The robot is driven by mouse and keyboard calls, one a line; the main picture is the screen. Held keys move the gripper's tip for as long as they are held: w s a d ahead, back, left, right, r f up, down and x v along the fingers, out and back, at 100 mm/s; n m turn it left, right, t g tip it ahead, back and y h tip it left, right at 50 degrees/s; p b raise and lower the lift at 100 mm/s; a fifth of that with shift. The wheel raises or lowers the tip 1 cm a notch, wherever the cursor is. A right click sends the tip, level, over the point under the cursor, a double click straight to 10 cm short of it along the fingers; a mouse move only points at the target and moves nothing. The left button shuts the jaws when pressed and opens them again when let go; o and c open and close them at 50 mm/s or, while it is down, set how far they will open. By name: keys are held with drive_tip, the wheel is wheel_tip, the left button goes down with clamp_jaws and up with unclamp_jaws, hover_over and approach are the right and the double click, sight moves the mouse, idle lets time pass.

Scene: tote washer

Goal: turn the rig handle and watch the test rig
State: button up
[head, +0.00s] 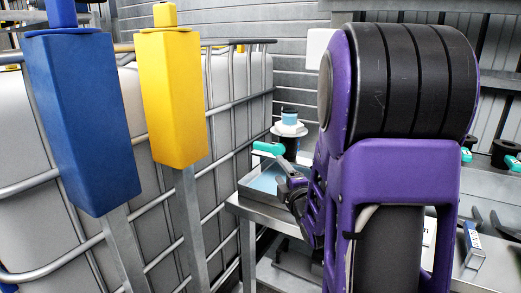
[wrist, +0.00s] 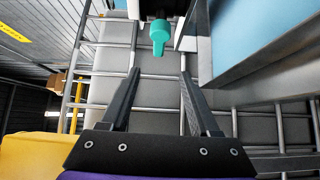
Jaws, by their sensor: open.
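A teal handle (head: 268,147) sticks out to the left near the far end of the metal bench, in front of a device with a white disc and light-blue top (head: 289,125), which seems to be the test rig. My arm hides the rig's lower right side.
A caged white tank (head: 240,85) stands left of the bench (head: 240,208). A blue post (head: 85,120) and a yellow post (head: 172,100) stand in front of it. More teal-handled fittings (head: 511,162) and a small blue-and-white box (head: 473,240) are at right.

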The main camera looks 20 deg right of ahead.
sight(265, 149)
drive_tip(key=w, duration=0.5)
drive_tip(key=w+d, duration=0.1)
drive_tip(key=w, duration=0.5)
drive_tip(key=w+d, duration=0.1)
drive_tip(key=w, duration=0.5)
drive_tip(key=shift+w, duration=0.1)
clamp_jaws()
idle(0.9)
